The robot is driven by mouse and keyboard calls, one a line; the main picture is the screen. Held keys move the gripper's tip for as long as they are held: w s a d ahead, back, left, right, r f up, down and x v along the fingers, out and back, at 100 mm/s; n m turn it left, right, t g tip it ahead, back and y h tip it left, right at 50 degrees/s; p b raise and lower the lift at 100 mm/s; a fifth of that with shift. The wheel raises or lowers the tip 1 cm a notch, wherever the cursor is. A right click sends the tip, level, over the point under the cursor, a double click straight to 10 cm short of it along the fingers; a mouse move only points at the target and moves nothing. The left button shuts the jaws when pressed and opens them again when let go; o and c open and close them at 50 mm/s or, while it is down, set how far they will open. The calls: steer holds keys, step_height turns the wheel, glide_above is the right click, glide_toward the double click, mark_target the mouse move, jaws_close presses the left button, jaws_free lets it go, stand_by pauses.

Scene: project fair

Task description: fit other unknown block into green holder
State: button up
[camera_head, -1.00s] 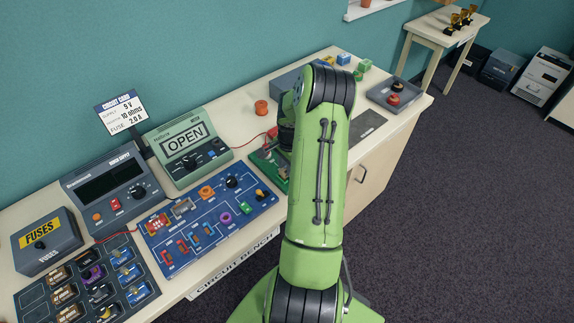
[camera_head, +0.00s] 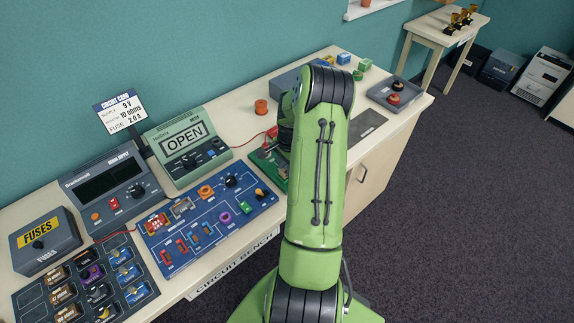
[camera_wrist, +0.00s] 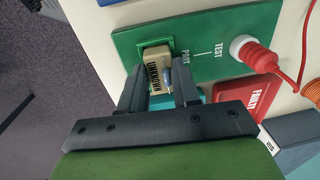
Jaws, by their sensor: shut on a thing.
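The unknown block (camera_wrist: 154,66) is beige, with "UNKNOWN" printed on it, and shows in the wrist view. My gripper (camera_wrist: 157,84) is shut on it, with a dark finger on each side. The block's far end is at the green holder (camera_wrist: 155,42), a raised green frame on the green test board (camera_wrist: 205,62) beside the words "PART" and "TEST". I cannot tell how deep the block sits in the holder. In the head view my arm hides my gripper and the block; only part of the green board (camera_head: 261,163) shows.
In the wrist view, a red plug (camera_wrist: 256,54) with a cable stands on the board, and a red "FAULTY" tray (camera_wrist: 262,98) lies close by. In the head view, the meter (camera_head: 187,150) reads "OPEN" left of my arm. A grey tray (camera_head: 382,98) lies to the right.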

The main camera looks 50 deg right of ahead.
steer(key=shift+f+b, duration=0.4)
steer(key=shift+f, duration=0.05)
stand_by(0.3)
steer(key=o, duration=1.6)
steer(key=shift+r, duration=0.15)
steer(key=shift+r+p, duration=2.7)
steer(key=shift+r, duration=1.25)
steer(key=shift+f, duration=0.1)
